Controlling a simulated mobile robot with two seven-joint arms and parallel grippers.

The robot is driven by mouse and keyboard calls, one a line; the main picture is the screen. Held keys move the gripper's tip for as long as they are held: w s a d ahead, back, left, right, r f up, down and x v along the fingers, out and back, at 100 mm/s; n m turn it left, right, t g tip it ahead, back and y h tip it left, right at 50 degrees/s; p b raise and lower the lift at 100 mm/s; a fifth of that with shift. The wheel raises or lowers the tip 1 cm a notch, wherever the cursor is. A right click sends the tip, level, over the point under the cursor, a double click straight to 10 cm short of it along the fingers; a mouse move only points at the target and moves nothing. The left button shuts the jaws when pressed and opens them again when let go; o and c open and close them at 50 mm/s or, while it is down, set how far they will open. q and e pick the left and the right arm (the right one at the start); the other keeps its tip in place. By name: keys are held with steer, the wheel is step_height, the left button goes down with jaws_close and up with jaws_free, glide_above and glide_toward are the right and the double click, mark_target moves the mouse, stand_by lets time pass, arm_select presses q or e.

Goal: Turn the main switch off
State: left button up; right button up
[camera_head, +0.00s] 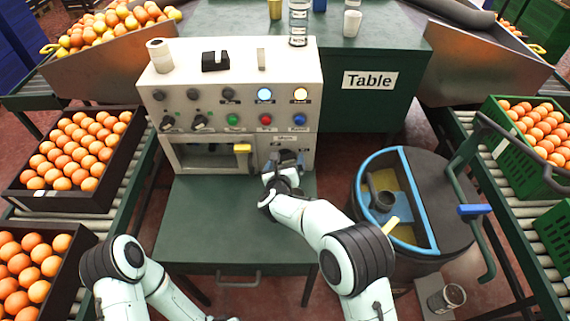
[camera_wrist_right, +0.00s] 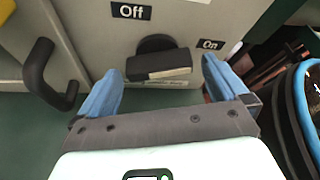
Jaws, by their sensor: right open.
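The main switch is a black rotary knob (camera_wrist_right: 158,66) low on the front of the beige control panel (camera_head: 240,88). In the right wrist view, its bar lies roughly level, with an "Off" label (camera_wrist_right: 131,11) above it and an "On" label (camera_wrist_right: 210,44) to its right. My right gripper (camera_wrist_right: 160,88) is open, with one blue finger on each side of the knob and a gap showing on both sides. In the head view my right gripper (camera_head: 284,162) is at the panel's lower right and hides most of the switch. My left arm shows at bottom left; its gripper is out of view.
A round bin with a blue rim (camera_head: 362,180) stands at right.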

steer(key=shift+w, duration=0.2)
steer(key=shift+c, duration=0.3)
steer(key=c, duration=1)
steer(key=shift+o, duration=0.2)
